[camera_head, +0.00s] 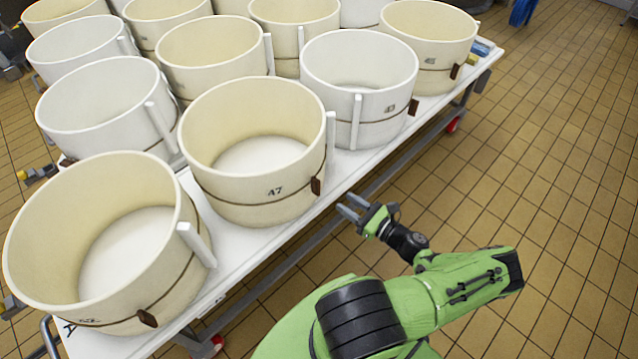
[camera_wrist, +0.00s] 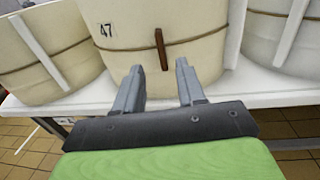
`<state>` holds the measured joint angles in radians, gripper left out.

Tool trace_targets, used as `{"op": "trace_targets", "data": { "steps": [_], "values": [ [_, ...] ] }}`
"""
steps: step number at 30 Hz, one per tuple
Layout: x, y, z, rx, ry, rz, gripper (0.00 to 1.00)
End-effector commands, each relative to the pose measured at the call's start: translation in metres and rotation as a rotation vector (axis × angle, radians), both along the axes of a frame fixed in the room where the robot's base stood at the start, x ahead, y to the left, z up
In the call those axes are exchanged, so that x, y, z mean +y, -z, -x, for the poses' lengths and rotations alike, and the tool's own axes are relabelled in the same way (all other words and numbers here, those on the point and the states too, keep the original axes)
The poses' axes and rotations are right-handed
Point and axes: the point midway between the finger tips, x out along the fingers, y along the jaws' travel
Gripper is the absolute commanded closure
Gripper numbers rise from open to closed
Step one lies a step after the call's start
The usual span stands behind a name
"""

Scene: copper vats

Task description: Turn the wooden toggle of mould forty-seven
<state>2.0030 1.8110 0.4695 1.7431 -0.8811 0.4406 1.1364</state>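Mould forty-seven (camera_head: 240,195) is a cream round mould with "47" on its side, at the front edge of the white table. It also fills the middle of the wrist view (camera_wrist: 135,60). A cord runs round it, and its brown wooden toggle (camera_head: 316,186) sits on the cord, to the right of the number. In the wrist view the toggle (camera_wrist: 161,50) stands nearly upright. My gripper (camera_head: 347,208) is open and empty, beside the table edge and apart from the toggle. In the wrist view its fingers (camera_wrist: 159,82) point at the mould, with the toggle beyond the gap between them.
Other moulds stand close by: one at the front left (camera_head: 95,245), and a white one (camera_head: 360,85) behind to the right. A white upright strip (camera_head: 330,140) is beside mould forty-seven. The table edge (camera_head: 270,245) lies close to my gripper. The tiled floor to the right is clear.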

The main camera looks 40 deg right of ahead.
Motion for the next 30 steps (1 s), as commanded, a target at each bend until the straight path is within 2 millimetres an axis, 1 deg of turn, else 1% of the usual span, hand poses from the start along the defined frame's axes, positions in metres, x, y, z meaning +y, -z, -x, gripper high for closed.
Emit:
{"op": "trace_targets", "data": {
  "steps": [1, 6, 9, 12, 16, 23, 30],
  "values": [
    [0.003, 0.000, -0.013, -0.002, -0.005, -0.001, 0.61],
    [0.009, 0.001, -0.056, 0.000, -0.006, 0.000, 0.61],
    [0.012, 0.001, -0.078, 0.000, -0.005, 0.001, 0.61],
    [0.013, 0.001, -0.093, 0.002, -0.004, 0.002, 0.61],
    [0.014, 0.001, -0.101, 0.002, -0.003, 0.002, 0.61],
    [0.014, 0.001, -0.102, 0.002, -0.002, 0.001, 0.61],
    [0.014, 0.001, -0.102, 0.002, -0.002, 0.001, 0.97]
  ]
}}
